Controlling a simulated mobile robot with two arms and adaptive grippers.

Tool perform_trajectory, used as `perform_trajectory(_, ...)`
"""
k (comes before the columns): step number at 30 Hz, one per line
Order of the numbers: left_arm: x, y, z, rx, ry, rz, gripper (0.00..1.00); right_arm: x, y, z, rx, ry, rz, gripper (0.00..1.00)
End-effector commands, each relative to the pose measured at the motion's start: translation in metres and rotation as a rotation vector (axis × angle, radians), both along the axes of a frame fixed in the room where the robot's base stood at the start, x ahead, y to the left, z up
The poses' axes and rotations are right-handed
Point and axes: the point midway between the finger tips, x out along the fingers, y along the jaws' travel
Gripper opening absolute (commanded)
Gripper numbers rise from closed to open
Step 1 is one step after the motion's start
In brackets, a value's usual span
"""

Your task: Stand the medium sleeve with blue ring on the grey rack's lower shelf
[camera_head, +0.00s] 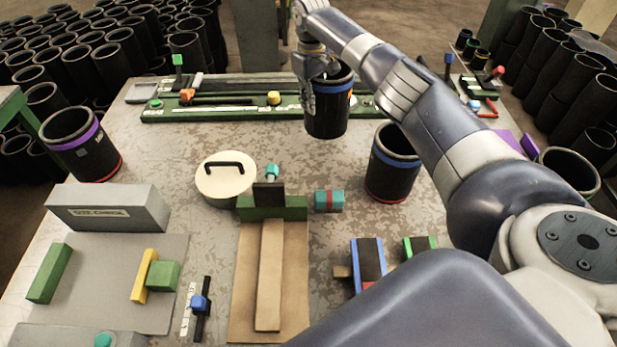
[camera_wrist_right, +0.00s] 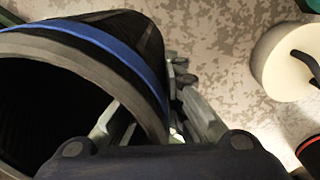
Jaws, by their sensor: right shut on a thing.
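My right gripper (camera_head: 309,88) is shut on the wall of a black sleeve with a blue ring (camera_head: 332,112), near the table's far side. The sleeve is roughly upright, its blue ring near the open top, with a small orange mark. In the right wrist view the blue-ringed rim (camera_wrist_right: 88,48) fills the left side, with my fingers on either side of its wall. A second blue-ringed sleeve (camera_head: 391,172) stands on the table to the right and nearer. I cannot clearly pick out the grey rack or its lower shelf. My left gripper is not in view.
A purple-ringed sleeve (camera_head: 82,148) stands at the table's left edge. A cream round lid (camera_head: 218,184), a grey block (camera_head: 112,210) and a brown board (camera_head: 290,285) occupy the table (camera_head: 190,135). A long green fixture (camera_head: 225,116) lies behind. Many black sleeves stand beyond.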

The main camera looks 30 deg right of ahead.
Motion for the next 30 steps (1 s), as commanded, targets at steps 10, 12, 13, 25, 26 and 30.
perform_trajectory(10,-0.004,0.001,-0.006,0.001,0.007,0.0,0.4,-0.007,0.006,-0.01,-0.002,-0.005,0.002,0.0)
perform_trajectory(12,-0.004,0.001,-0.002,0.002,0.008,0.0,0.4,-0.012,0.01,-0.01,-0.002,-0.004,0.003,0.0)
perform_trajectory(13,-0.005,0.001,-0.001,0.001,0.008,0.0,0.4,-0.014,0.012,-0.01,-0.002,-0.004,0.002,0.0)
perform_trajectory(25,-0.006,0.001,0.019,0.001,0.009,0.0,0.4,-0.051,0.042,-0.014,-0.002,-0.003,0.002,0.0)
perform_trajectory(26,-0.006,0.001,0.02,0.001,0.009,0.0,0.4,-0.054,0.045,-0.014,-0.002,-0.003,0.004,0.0)
perform_trajectory(30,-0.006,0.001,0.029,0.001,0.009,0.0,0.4,-0.071,0.059,-0.016,-0.001,-0.003,0.003,0.0)
